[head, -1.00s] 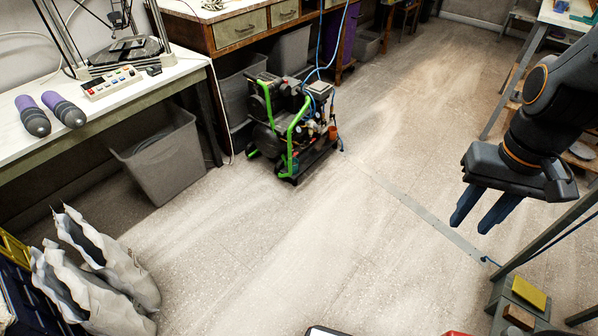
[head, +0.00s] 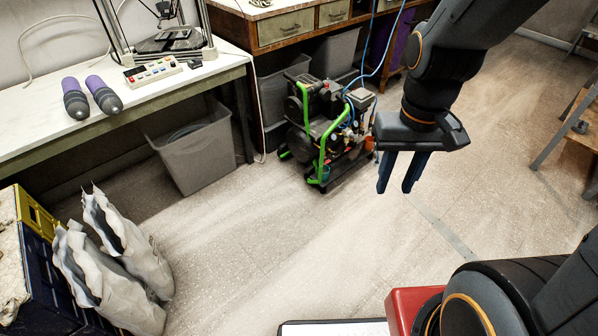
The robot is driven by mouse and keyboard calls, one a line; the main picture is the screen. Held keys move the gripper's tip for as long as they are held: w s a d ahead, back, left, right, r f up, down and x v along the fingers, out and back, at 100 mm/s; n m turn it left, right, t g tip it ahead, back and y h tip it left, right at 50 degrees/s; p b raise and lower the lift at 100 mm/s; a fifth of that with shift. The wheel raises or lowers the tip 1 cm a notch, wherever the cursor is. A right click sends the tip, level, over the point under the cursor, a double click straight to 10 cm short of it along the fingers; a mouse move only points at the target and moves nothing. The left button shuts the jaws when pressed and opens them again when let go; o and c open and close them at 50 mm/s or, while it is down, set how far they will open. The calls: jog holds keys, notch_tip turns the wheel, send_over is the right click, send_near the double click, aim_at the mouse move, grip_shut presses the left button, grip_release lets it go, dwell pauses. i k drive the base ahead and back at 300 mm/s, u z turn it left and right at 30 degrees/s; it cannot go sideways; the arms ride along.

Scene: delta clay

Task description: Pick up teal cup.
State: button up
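No teal cup can be clearly made out in the head view. A small teal patch (head: 324,173) shows low on the compressor, behind its green frame, but it is too small to tell what it is. My gripper (head: 398,187) points down over the floor, just right of the compressor in the picture. Its two blue fingers are apart, with nothing seen between them.
The compressor (head: 327,130) with green handles stands on the floor near a grey bin (head: 196,155). A white workbench (head: 140,105) is at the left, with crumpled grey bags (head: 125,260) below it. Open floor (head: 270,255) lies in front.

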aim_at(326, 169)
jog(key=u, duration=0.1)
jog(key=i, duration=0.7)
jog(key=z, duration=0.55)
jog(key=i, duration=0.5)
jog(key=z, duration=0.45)
